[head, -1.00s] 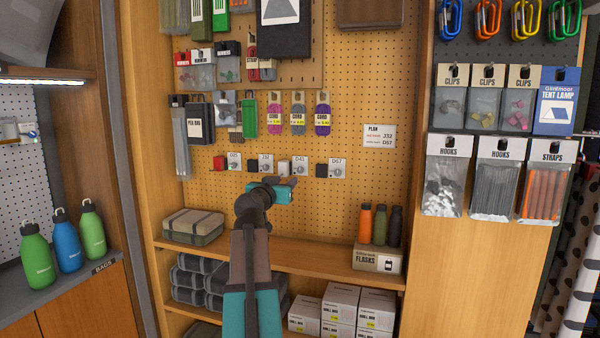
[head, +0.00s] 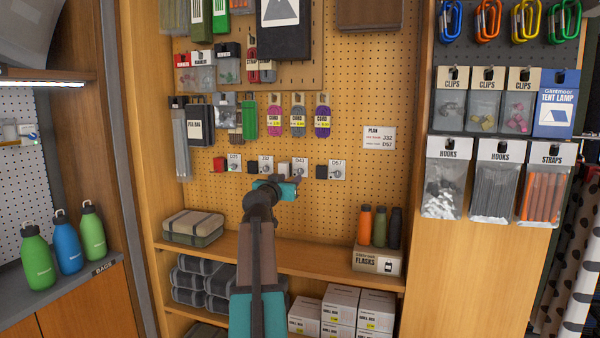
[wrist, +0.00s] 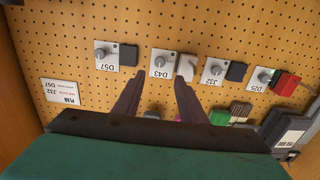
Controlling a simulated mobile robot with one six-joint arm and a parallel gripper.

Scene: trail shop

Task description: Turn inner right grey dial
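Four small white plates with grey dials sit in a row on the pegboard. The inner right dial, on plate D43 (head: 300,166), has a pale block on its left side in the head view. The wrist view shows the row upside down, with the D43 dial (wrist: 159,62) just beyond my fingertips. My gripper (wrist: 159,79) is open and empty, its two dark fingers apart on either side of the lower part of the D43 plate. In the head view, my gripper (head: 289,186) is just below that plate. Contact with the dial cannot be told.
Neighbouring dials are J32 (head: 267,164), beside a black block, and D57 (head: 338,169), with another black block. D25 (head: 234,164) has a red block. Cord packs (head: 298,118) hang above. A plan card (head: 379,138) is to the right. A shelf with flasks (head: 380,226) lies below.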

